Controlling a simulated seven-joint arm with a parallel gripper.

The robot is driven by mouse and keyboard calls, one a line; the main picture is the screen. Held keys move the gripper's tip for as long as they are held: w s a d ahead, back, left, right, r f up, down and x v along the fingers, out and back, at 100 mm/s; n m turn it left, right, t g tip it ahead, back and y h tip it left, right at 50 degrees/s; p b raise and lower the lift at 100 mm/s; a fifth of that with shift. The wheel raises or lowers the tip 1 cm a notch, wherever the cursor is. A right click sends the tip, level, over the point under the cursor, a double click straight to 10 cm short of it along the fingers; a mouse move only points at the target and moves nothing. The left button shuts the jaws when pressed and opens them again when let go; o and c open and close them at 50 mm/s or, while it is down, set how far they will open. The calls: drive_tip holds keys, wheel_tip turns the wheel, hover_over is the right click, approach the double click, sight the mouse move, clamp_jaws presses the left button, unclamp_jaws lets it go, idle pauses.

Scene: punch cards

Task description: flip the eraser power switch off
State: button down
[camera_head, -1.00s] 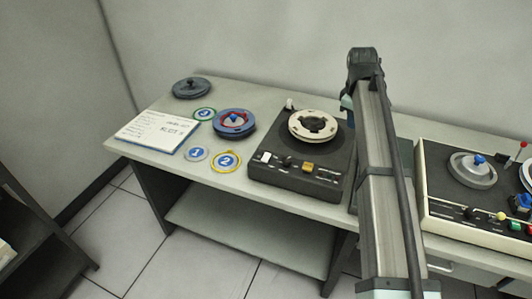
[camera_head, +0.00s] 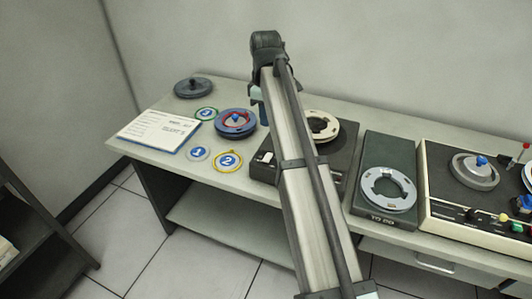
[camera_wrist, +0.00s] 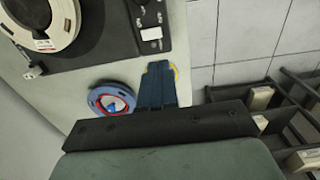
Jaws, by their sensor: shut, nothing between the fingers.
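The dark box with a cream reel (camera_head: 262,172), which I take for the eraser, stands on the bench, largely behind my arm in the head view. In the wrist view the box (camera_wrist: 95,45) fills the upper left. A white switch (camera_wrist: 151,33) sits among its front controls; it also shows in the head view (camera_head: 267,157). A small white lever (camera_wrist: 33,72) stands at its back left corner. Which way either is set, I cannot tell. My gripper (camera_wrist: 159,66) has its blue fingers shut and empty, appearing just beyond the box's left edge, over the yellow-ringed disc.
A blue and red reel (camera_head: 236,122), numbered discs (camera_head: 228,161), a written card (camera_head: 160,130) and a dark reel (camera_head: 193,88) lie to the left. A grey box with a pale reel (camera_head: 400,216) and a cream-edged control panel (camera_head: 435,205) stand to the right.

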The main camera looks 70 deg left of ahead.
sight(266, 160)
wheel_tip(266, 160, down, 14)
idle(0.9)
drive_tip(key=shift+d+f, duration=0.15)
drive_tip(key=shift+f, duration=0.1)
idle(0.3)
drive_tip(key=shift+a, duration=0.2)
drive_tip(key=shift+w+a+r, duration=0.35)
drive_tip(key=shift+w+a, duration=0.1)
drive_tip(key=shift+w, duration=0.1)
